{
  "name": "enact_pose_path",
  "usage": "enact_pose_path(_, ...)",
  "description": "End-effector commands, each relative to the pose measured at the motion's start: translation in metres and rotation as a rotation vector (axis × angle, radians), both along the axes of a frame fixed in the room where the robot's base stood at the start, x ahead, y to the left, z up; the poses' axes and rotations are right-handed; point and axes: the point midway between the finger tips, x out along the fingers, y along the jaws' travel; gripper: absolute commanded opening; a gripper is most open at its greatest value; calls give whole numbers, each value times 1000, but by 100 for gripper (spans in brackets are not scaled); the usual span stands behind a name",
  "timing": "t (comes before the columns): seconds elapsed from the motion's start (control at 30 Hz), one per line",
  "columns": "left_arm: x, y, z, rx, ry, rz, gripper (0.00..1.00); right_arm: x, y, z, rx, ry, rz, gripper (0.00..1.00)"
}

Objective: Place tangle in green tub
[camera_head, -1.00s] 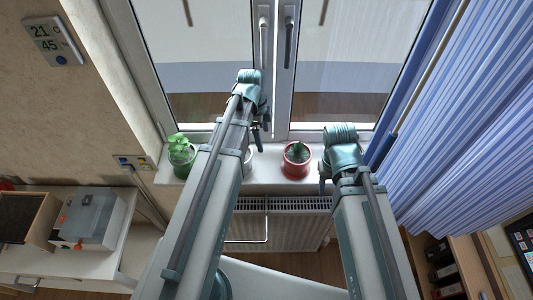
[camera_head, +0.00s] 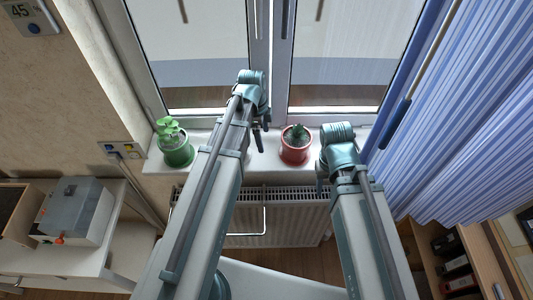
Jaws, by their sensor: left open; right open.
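I see nothing that I can make out as a tangle, and no plain green tub. A green pot (camera_head: 177,155) with a leafy plant stands on the windowsill, left of my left arm. My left gripper (camera_head: 262,140) is over the sill between the green pot and a red pot, with its small dark fingers pointing down, empty. My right gripper (camera_head: 321,180) hangs at the sill's front edge, right of the red pot, largely hidden by its own wrist. Neither gripper touches a pot.
The red pot (camera_head: 295,150) holds a small plant on the windowsill (camera_head: 265,165). A radiator (camera_head: 290,215) is below. A blue curtain (camera_head: 465,110) hangs at the right. A grey box (camera_head: 75,210) stands on a white cabinet at the left. Shelves with binders (camera_head: 455,265) are lower right.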

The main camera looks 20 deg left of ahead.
Motion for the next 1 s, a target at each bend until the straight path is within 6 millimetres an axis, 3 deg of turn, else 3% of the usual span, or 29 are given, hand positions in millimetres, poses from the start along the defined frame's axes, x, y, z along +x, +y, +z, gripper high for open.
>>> enact_pose_path(0.23,1,-2,-9,0,0,0,100,0,0,-9,0,0,0,50)
enact_pose_path(0.6,2,-9,-50,0,0,1,100,0,0,-50,0,0,-1,50)
enact_pose_path(0.9,2,-10,-50,0,0,1,100,0,0,-50,0,0,-1,50)
enact_pose_path(1.0,2,-10,-50,0,0,1,82,0,0,-50,0,0,-1,50)
